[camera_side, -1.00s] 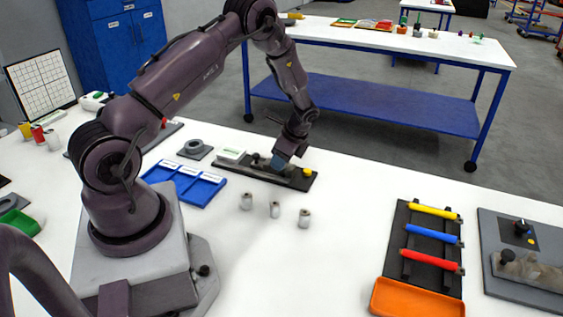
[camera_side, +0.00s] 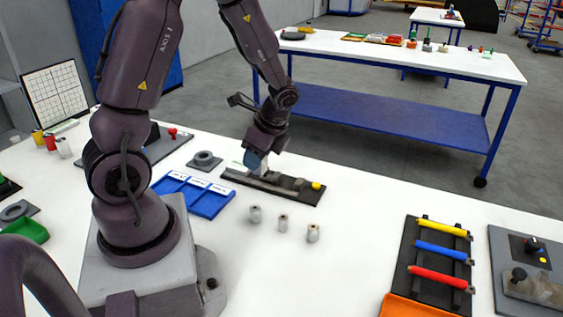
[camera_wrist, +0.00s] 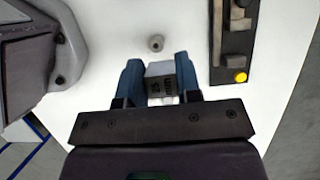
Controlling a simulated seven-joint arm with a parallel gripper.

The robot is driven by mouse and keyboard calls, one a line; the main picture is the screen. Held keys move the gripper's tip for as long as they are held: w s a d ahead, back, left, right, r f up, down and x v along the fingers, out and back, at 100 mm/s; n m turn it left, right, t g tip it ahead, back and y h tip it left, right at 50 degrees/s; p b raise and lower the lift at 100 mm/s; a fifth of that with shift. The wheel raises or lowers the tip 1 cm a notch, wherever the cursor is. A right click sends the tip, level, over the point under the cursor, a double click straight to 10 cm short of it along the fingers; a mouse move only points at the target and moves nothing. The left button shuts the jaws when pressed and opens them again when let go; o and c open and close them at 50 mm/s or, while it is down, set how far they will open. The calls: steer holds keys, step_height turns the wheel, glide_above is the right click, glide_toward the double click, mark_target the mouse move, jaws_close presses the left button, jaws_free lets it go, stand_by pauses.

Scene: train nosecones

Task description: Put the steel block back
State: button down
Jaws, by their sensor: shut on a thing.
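My gripper (camera_wrist: 160,82) has two blue fingers shut on the steel block (camera_wrist: 160,70), a grey block with dark markings on its near face. In the side view my gripper (camera_side: 257,161) shows near the left end of the black fixture board (camera_side: 232,177), and the block is mostly hidden by the fingers. In the wrist view the fixture board (camera_wrist: 216,75) lies off to the right of the held block, with a yellow knob (camera_wrist: 241,76) at its near end. The block appears held above the white table; its exact height is unclear.
A blue tray (camera_side: 207,203) and a grey ring on a plate (camera_side: 204,160) are to the left. Coloured rollers (camera_side: 440,251) sit at right.

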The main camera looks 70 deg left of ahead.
steer(key=shift+s+d+r, duration=0.1)
steer(key=shift+d, duration=0.25)
steer(key=w+d+m+t, duration=0.6)
steer(key=w+d+m, duration=0.4)
steer(key=m, duration=0.8)
steer(key=w+a+f, duration=0.1)
steer(key=w+f, duration=0.2)
steer(key=w, duration=0.1)
steer(key=w+a+f, duration=0.1)
steer(key=w+f, duration=0.2)
steer(key=w, duration=0.2)
steer(key=w+a+f, duration=0.1)
steer(key=w+f, duration=0.2)
steer(key=w, duration=0.1)
steer(key=shift+w+f, duration=0.15)
steer(key=shift+f, duration=0.25)
steer(key=shift+w+f, duration=0.15)
steer(key=shift+f, duration=0.05)
steer(key=shift+w+f, duration=0.15)
steer(key=shift+f, duration=0.75)
steer(key=shift+w+f, duration=0.1)
steer(key=shift+f, duration=0.75)
steer(key=shift+f, duration=0.15)
